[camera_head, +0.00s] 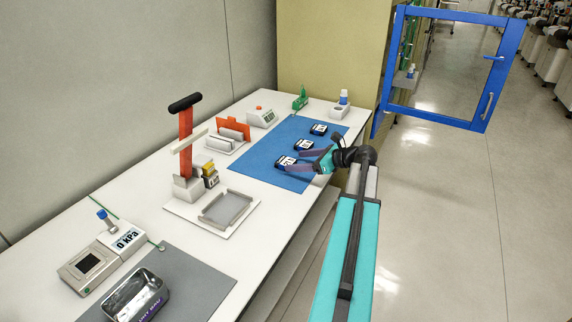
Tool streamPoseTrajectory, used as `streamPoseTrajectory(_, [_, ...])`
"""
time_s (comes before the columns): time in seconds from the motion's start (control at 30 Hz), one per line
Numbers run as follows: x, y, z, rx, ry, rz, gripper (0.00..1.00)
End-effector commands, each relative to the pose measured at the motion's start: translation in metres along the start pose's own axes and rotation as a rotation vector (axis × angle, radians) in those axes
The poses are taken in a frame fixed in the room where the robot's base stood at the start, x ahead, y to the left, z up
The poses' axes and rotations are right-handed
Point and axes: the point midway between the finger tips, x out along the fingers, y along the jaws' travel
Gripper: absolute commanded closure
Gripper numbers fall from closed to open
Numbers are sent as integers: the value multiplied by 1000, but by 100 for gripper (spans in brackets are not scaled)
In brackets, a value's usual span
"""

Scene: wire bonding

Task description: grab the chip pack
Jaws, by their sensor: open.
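Three small black packs with white labels lie in a slanting row on the blue mat: a far one (319,129), a middle one (303,144) and a near one (285,160). I take these to be the chip packs. My gripper (299,161) comes in from the right, low over the mat, with its jaws open toward the near pack. Its fingertips reach the right side of that pack. I cannot tell whether they touch it or are still above it. Nothing shows held between them.
The blue mat (258,163) lies on a white bench (160,212). A red-handled press (186,150), an orange rack (233,131) and a metal tray (226,208) stand left of it. A blue-framed door (487,85) stands open at right.

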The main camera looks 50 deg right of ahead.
Motion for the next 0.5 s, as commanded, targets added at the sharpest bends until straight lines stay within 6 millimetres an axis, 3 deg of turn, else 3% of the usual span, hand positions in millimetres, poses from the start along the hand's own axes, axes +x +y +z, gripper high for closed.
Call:
streamPoseTrajectory(0.3, [37, 3, 0, 0, 0, 1, 28])
streamPoseTrajectory(0.5, [44, 3, 0, 0, 0, -1, 28])
